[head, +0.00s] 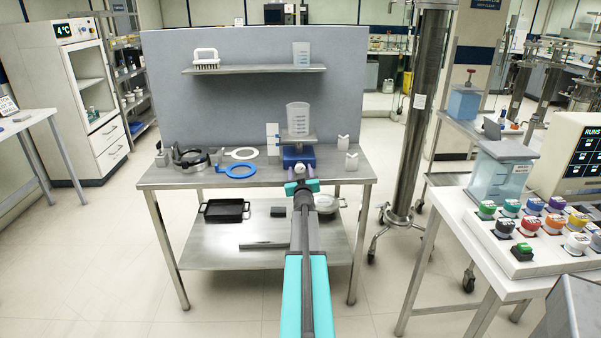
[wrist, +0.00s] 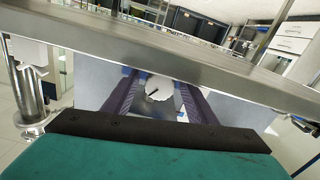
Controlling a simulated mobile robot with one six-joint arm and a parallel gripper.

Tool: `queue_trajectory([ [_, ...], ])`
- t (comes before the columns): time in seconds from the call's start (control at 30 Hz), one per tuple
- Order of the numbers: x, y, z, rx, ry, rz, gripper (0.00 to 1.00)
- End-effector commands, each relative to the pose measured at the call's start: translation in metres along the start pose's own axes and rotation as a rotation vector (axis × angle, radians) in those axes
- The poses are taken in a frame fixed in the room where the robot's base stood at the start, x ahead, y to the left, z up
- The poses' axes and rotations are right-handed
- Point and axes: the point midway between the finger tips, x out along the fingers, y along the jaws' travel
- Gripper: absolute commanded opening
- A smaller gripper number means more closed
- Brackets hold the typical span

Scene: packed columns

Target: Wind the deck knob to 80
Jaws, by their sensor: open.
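The deck knob (wrist: 159,88) is a round white knob with a short dark pointer line, seen face-on in the wrist view. It is on the front of a small blue unit (head: 292,154) on the steel bench, and shows small in the head view (head: 299,170). A clear beaker (head: 298,119) stands on top of the unit. My gripper (wrist: 157,92) is open, its purple fingers on either side of the knob. Whether they touch it, I cannot tell. The pointer slants to the lower left in the wrist view. No scale numbers are legible.
The steel bench (head: 225,179) carries a blue ring (head: 236,172), a white ring and a dark clamp-like ring at left. Small white blocks stand at right. A metal column (head: 418,110) rises right of the bench. A button panel (head: 530,235) is at far right.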

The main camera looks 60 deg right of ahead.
Motion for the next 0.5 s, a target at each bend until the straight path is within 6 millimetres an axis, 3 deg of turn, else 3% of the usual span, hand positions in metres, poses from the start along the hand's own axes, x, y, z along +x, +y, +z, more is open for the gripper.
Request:
queue_trajectory([
  [0.07, -0.0001, 0.0001, 0.0000, 0.000, 0.000, 0.000, 0.50],
  [0.3, -0.0001, 0.0003, 0.0001, 0.000, 0.000, 0.000, 0.11],
  [0.5, -0.0001, 0.0005, -0.0009, 0.026, -0.001, 0.000, 0.11],
])
